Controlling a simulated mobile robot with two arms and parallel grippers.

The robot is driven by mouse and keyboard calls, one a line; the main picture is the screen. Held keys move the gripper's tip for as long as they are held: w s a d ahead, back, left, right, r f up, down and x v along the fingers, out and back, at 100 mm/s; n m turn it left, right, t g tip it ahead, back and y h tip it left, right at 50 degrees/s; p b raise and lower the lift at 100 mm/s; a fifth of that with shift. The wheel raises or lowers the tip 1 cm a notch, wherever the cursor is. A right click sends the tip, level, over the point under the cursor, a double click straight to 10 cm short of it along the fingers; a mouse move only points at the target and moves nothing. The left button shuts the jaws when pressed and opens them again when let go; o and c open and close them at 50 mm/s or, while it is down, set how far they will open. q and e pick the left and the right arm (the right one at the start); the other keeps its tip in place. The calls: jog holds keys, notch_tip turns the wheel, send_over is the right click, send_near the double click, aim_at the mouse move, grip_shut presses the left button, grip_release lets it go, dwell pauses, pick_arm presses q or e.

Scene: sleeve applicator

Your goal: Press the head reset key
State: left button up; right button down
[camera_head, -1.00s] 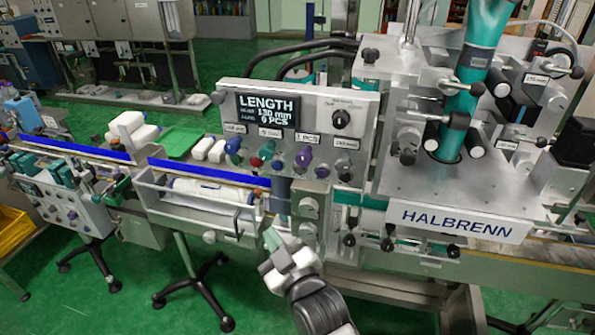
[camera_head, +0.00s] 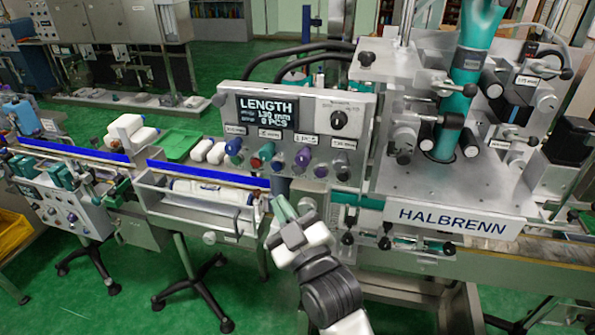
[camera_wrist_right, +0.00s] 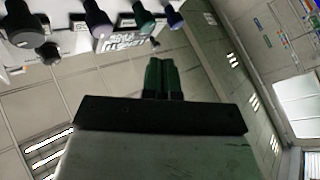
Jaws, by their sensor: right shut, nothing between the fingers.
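The control panel (camera_head: 300,112) carries a dark LENGTH display (camera_head: 266,112) and a row of coloured knobs or keys. My left gripper is out of view.
A tray with a white bottle (camera_head: 205,190) lies left of my gripper, beside a blue rail (camera_head: 205,173). The HALBRENN machine head (camera_head: 452,220) with its teal tube (camera_head: 465,70) stands at right.

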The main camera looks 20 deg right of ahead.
aim_at(298, 169)
jog(key=w+d, duration=0.4)
jog(key=w, duration=0.2)
jog(key=shift+b, duration=0.3)
jog(key=shift+w+d, duration=0.15)
dwell(1.7)
jog(key=shift+w+d, duration=0.2)
jog(key=shift+w, duration=0.05)
jog(key=shift+w+d, duration=0.2)
jog(key=shift+w, duration=0.15)
dwell(0.7)
jog(key=shift+s, duration=0.1)
jog(key=shift+s+a+p, duration=0.45)
jog(key=shift+s+p, duration=0.05)
jog(key=shift+s, duration=0.15)
